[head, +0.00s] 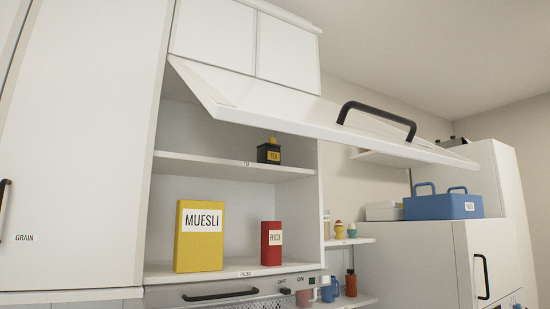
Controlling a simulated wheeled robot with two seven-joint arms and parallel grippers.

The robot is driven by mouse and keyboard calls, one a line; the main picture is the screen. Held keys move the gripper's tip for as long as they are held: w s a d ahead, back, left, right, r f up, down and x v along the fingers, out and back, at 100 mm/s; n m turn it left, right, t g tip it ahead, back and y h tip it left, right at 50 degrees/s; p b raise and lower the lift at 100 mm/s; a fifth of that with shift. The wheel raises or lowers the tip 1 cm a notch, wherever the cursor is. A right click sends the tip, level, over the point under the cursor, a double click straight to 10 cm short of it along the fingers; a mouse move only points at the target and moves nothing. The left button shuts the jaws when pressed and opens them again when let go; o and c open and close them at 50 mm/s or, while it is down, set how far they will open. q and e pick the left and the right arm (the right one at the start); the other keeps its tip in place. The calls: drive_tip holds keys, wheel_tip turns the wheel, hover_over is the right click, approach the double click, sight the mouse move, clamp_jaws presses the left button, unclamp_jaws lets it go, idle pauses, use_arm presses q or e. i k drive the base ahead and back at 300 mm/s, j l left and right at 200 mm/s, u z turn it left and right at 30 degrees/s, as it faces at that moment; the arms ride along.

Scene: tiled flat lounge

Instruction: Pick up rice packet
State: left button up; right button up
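The rice packet (271,243) is a small red box with a white label reading RICE. It stands upright on the lower shelf (230,272) of an open wall cabinet, towards the right side. A larger yellow MUESLI box (200,236) stands to its left, with a clear gap between them. The cabinet's lift-up door (300,110) is raised above the shelves. Neither of my grippers is in the head view.
A black tea tin (268,152) stands on the upper shelf (225,165). A closed GRAIN cabinet (75,150) is at left. A range hood panel with a black handle (220,295) is below. A blue box (443,206) sits on the right-hand cabinet.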

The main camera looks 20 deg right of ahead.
sight(270, 232)
drive_tip(key=k+z, duration=0.15)
drive_tip(key=z, duration=0.55)
